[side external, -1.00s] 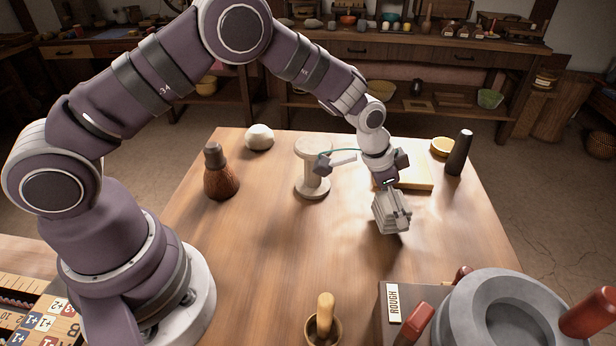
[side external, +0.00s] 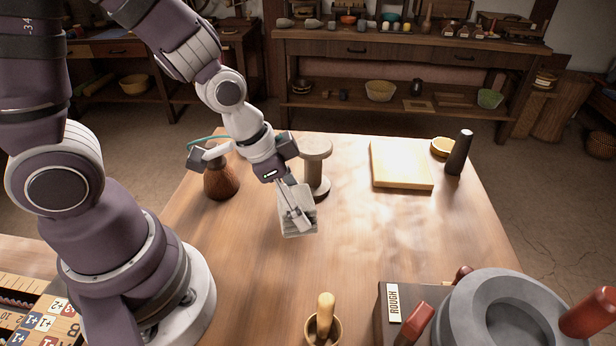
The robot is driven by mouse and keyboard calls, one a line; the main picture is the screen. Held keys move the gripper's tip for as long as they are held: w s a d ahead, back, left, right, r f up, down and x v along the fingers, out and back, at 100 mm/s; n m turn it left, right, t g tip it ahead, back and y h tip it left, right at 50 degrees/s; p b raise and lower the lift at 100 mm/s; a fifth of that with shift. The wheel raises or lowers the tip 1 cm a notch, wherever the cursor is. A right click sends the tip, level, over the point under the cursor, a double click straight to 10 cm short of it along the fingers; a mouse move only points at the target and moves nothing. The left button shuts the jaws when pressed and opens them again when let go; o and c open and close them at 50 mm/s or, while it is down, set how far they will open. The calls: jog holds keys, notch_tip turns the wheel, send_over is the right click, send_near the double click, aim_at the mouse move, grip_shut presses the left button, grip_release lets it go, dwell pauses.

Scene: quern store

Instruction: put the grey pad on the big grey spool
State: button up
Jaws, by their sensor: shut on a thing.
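The big grey spool (side external: 317,149) stands upright on the table, pale grey with a wide round top and a round base. My gripper (side external: 297,218) is in front of it and a little to its left, pointing down. It is shut on a light grey piece, which appears to be the grey pad (side external: 301,228). The fingers cover part of the pad, and it is tilted. The pad looks to be above the table, apart from the spool's top. The gripper's body covers part of the spool's left side.
A brown bottle (side external: 221,183) stands left, partly behind my gripper. A small bowl with a wooden pestle (side external: 325,310) and a stone quern (side external: 460,318) are in front. The right middle is clear.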

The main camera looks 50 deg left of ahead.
jog(key=s+a+r+n+y, duration=0.2)
jog(key=s+a+r+n, duration=0.25)
jog(key=a+r, duration=0.35)
send_near(321, 141)
jog(key=shift+w+f+n, duration=0.45)
jog(key=shift+w+f, duration=0.05)
jog(key=shift+f, duration=0.3)
jog(key=shift+w+f+t, duration=0.15)
jog(key=shift+w+f, duration=0.05)
jog(key=shift+f, duration=0.7)
jog(key=shift+w+f+t, duration=0.15)
jog(key=shift+f, duration=0.75)
jog(key=shift+f, duration=0.1)
jog(key=o, duration=1.1)
jog(key=shift+o, duration=0.2)
